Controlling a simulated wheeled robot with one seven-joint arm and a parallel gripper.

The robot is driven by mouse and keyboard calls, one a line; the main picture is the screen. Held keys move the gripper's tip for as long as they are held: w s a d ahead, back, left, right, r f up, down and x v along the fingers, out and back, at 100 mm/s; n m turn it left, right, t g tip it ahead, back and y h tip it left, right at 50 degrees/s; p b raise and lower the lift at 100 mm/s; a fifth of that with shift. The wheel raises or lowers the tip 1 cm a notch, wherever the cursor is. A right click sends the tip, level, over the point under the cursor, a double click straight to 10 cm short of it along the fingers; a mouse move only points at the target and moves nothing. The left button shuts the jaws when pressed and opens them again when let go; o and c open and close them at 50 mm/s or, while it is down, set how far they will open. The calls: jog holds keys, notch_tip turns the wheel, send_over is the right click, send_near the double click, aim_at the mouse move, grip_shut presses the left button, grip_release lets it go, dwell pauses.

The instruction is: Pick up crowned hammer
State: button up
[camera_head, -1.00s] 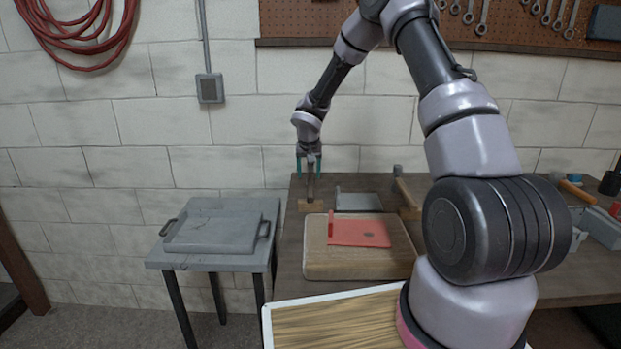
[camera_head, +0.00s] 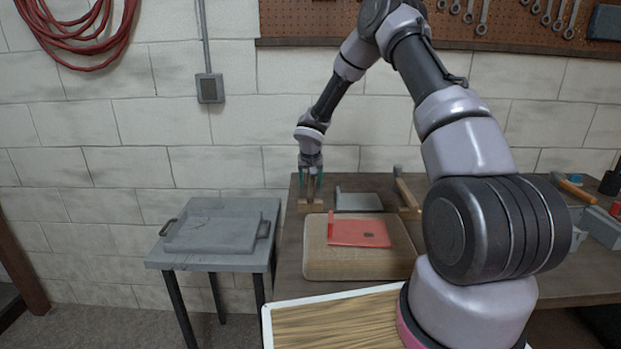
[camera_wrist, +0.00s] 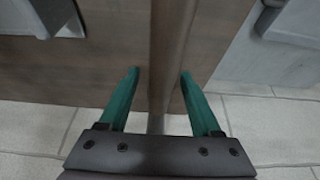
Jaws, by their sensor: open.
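My gripper (camera_head: 311,186) is at the back left of the workbench, pointing down and open. A brown upright handle (camera_wrist: 165,50) stands between its two green fingers, with a gap on each side in the wrist view. In the head view its foot is at a small wooden block (camera_head: 311,208); the gripper hides most of it. A second tool with a wooden handle (camera_head: 405,190) leans in a similar block to the right. I cannot make out a crown on either, so I cannot tell which is the crowned hammer.
A grey tray (camera_head: 358,202) lies between the two blocks. In front, a tan board (camera_head: 325,262) bears a red flat piece (camera_head: 358,233). The block wall is close behind.

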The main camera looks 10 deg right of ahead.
jog(key=shift+f, duration=0.1)
grip_shut()
dwell(1.5)
